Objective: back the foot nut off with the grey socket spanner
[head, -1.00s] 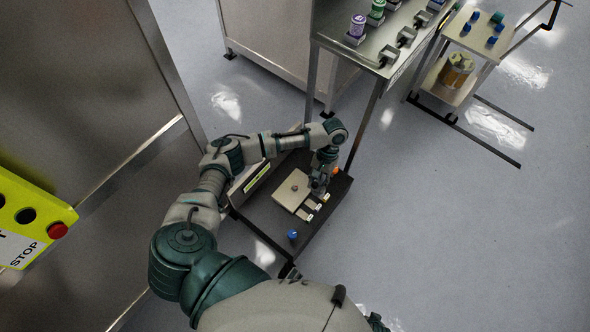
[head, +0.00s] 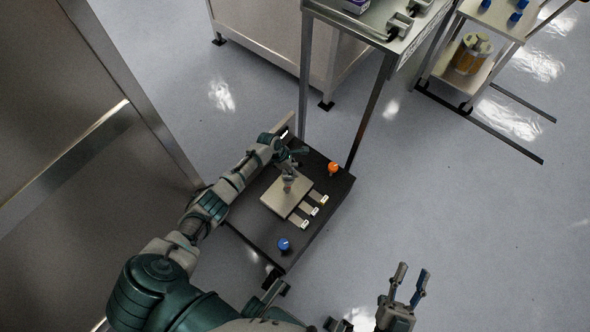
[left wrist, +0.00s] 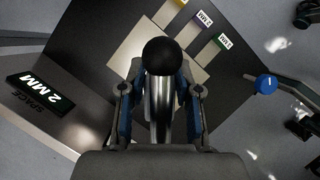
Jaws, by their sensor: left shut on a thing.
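My left gripper (head: 288,172) is over the pale square plate (head: 275,199) on the black base, pointing down. In the left wrist view its fingers (left wrist: 160,105) are shut on the grey socket spanner (left wrist: 160,112), a metal shaft with a dark round end (left wrist: 166,56) towards the camera. In the head view the spanner (head: 288,186) shows as a small grey piece below the gripper, around the plate's middle. The foot nut is hidden there, and I cannot tell whether the spanner is seated on it. My right gripper (head: 411,276) is open and empty at the lower right.
Three labelled shims (head: 314,211) stick out at the plate's right edge. A blue knob (head: 284,243) and an orange knob (head: 333,168) stand on the black base (head: 256,237). A steel table (head: 425,22) and a trolley (head: 446,75) stand behind. The floor right is clear.

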